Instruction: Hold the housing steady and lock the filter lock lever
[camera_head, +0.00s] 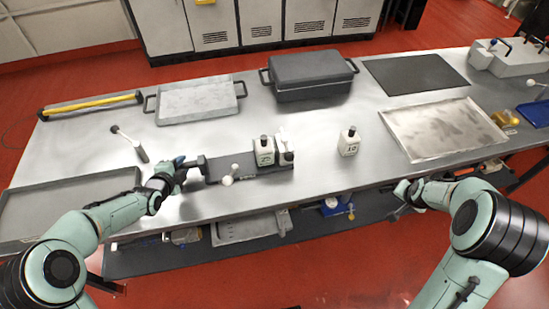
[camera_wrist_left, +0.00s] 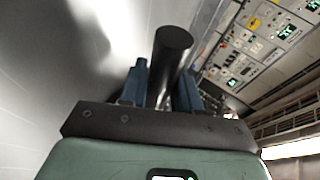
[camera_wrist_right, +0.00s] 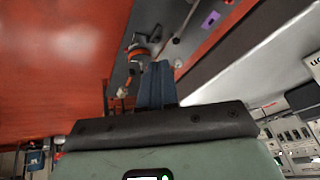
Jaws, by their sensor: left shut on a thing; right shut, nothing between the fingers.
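The housing (camera_head: 236,166) is a dark grey block lying along the front of the steel table. A white, black-capped canister (camera_head: 264,154) with a number on it sits at its right part. A pale upright lever (camera_head: 282,141) stands beside the canister, and a white knob (camera_head: 228,180) shows at the housing's front. I cannot tell which is the lock lever. My left gripper (camera_head: 180,166) is shut on a black bar at the housing's left end; the left wrist view shows this dark round bar (camera_wrist_left: 172,55) between its fingers. My right gripper (camera_head: 402,190) is shut and empty at the table's front edge, right of the housing.
A second white canister (camera_head: 348,143) stands right of the housing. A stick lever (camera_head: 131,143) stands at left. A lower shelf (camera_head: 140,259) runs below the tabletop.

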